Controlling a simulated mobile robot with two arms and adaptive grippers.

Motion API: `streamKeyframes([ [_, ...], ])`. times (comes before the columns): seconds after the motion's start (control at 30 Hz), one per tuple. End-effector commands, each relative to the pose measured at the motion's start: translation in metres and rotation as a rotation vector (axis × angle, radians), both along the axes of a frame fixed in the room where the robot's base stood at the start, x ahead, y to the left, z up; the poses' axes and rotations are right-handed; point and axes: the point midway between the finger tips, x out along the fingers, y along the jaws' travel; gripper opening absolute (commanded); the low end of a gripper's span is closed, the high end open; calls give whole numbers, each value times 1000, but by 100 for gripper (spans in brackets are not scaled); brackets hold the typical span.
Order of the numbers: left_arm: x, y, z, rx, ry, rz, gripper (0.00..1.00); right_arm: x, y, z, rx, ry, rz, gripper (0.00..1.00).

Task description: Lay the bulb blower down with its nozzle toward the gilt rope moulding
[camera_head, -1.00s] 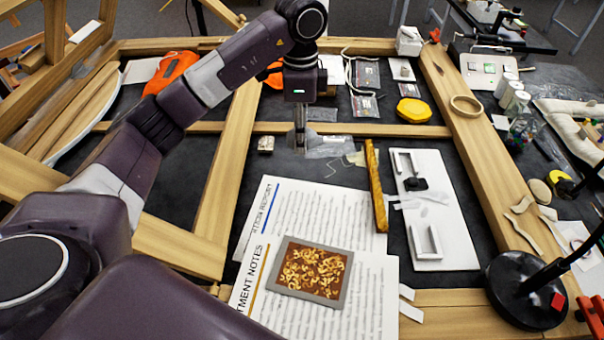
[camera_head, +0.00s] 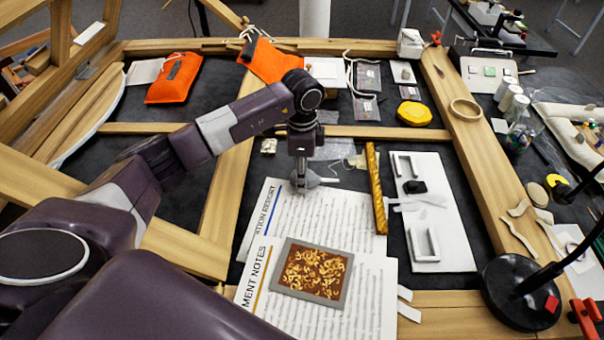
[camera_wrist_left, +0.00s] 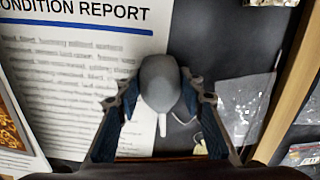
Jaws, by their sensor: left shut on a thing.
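The bulb blower (camera_head: 309,180) is a grey bulb with a thin pale nozzle. My left gripper (camera_head: 301,184) is shut on it, over the upper part of the condition report sheet (camera_head: 263,215). In the head view the nozzle points right, toward the gilt rope moulding (camera_head: 376,188), with a gap between them. In the left wrist view the bulb (camera_wrist_left: 160,84) sits between the fingers (camera_wrist_left: 162,102), nozzle toward the bottom edge. I cannot tell whether the blower touches the paper. My right gripper is not in view.
A framed gilt fragment panel (camera_head: 312,272) lies on the notes in front. A white board with brackets (camera_head: 440,240) lies right of the moulding. Clear plastic bags (camera_head: 335,150) lie behind. Wooden frame bars (camera_head: 228,180) border the area. A black lamp base (camera_head: 520,295) stands front right.

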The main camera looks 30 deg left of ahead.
Motion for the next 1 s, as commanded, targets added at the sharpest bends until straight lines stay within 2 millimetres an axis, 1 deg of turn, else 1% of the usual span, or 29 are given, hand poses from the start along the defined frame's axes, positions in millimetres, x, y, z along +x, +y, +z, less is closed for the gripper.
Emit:
streamKeyframes([
  [0.2, 0, 0, -4, 0, 0, 0, 11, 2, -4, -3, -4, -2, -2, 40],
  [0.23, 0, 0, -3, -1, 0, 0, 39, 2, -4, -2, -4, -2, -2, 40],
  [0.37, 0, 0, -3, 0, 0, 0, 53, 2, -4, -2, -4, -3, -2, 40],
  [0.63, 0, 0, -2, -1, 0, 0, 53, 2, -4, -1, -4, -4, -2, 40],
  [0.7, 0, 0, 2, -1, 0, 0, 53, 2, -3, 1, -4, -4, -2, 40],
  [0.77, 1, 0, 6, -2, -3, 0, 53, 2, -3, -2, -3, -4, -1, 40],
  [0.87, 2, 0, 21, -1, -6, 1, 53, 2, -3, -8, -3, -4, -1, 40],
  [1.0, 2, 0, 51, -1, -7, -1, 53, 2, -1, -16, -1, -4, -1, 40],
])
